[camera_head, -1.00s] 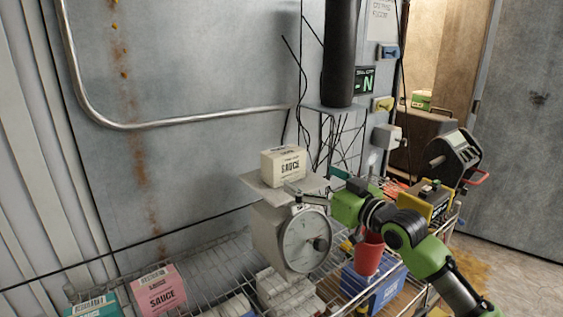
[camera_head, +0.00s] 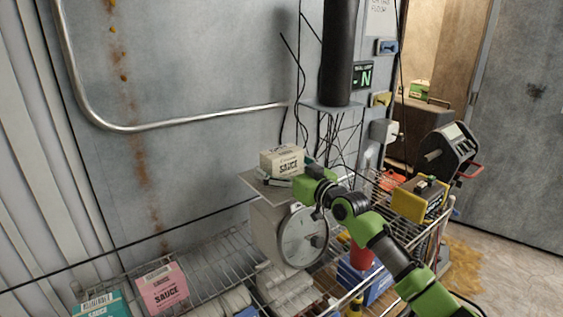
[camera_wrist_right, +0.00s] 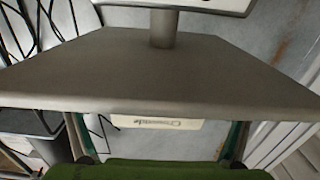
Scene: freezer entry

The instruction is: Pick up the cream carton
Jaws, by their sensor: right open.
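The cream carton (camera_head: 281,161), printed SAUCE, stands upright on the pan of the dial scale (camera_head: 303,237). My right gripper (camera_head: 290,173) is open at the carton's right end, with one finger low along its front face and part of the other showing behind it. In the right wrist view a strip of the carton (camera_wrist_right: 156,122) shows between the two spread fingers, and the flat grey scale pan (camera_wrist_right: 160,75) hides much of the view. Whether the fingers touch the carton I cannot tell. My left gripper is not in view.
A pink carton (camera_head: 162,288) and a teal carton (camera_head: 100,304) sit on the wire shelf at lower left. A red cup (camera_head: 361,257) and a yellow-black box (camera_head: 420,199) are to the right. Cables hang behind the scale.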

